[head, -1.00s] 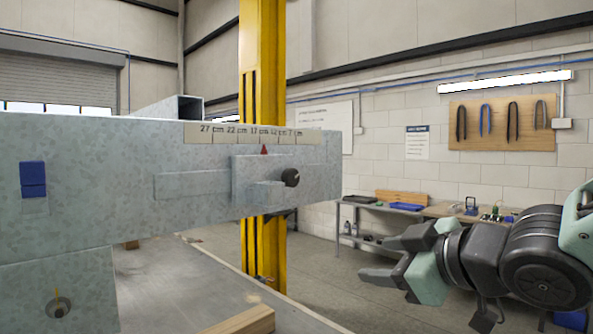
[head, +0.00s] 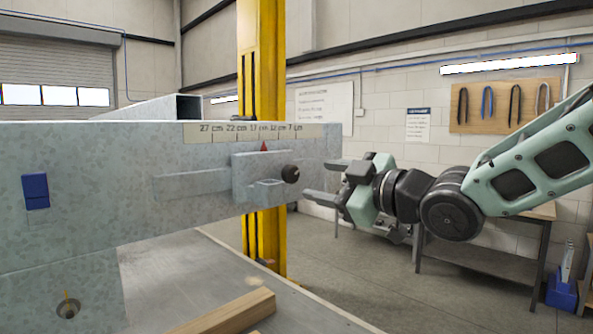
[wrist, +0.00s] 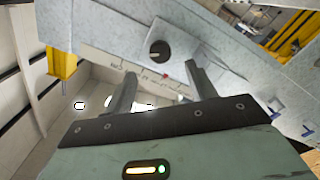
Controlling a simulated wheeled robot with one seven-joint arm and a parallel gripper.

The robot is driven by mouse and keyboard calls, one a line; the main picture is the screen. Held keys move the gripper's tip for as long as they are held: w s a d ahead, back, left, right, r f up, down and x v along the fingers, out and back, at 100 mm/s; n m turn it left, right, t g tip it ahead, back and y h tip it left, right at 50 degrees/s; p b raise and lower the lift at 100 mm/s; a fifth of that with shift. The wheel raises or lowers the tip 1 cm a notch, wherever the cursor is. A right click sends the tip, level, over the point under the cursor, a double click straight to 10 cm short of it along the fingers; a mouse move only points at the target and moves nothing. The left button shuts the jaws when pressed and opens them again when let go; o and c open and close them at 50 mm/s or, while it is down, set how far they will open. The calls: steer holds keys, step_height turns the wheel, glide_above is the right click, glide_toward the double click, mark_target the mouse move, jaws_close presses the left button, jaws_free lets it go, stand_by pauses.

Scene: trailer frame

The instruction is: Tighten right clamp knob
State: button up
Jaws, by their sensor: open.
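The black clamp knob (head: 291,173) sits on the right side of a grey clamp block (head: 258,170) on the galvanised trailer beam (head: 120,220). It also shows in the wrist view (wrist: 159,51), beyond the fingers and roughly between their lines. My gripper (head: 322,180) is just right of the knob in the head view, with its fingers pointing left towards it. In the wrist view my gripper (wrist: 160,88) has its two fingers wide apart with nothing between them. The fingers do not appear to touch the knob.
A scale strip (head: 253,132) with a red pointer (head: 264,146) lies above the clamp block. A yellow column (head: 262,70) stands behind the beam. A wooden bar (head: 228,312) lies on the grey surface below. A workbench (head: 480,262) stands behind my arm.

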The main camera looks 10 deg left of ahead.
mark_target(294, 175)
steer(key=p+x, duration=0.2)
steer(key=x, duration=0.5)
steer(key=shift+w+a, duration=0.25)
steer(key=shift+a, duration=0.1)
steer(key=c, duration=1)
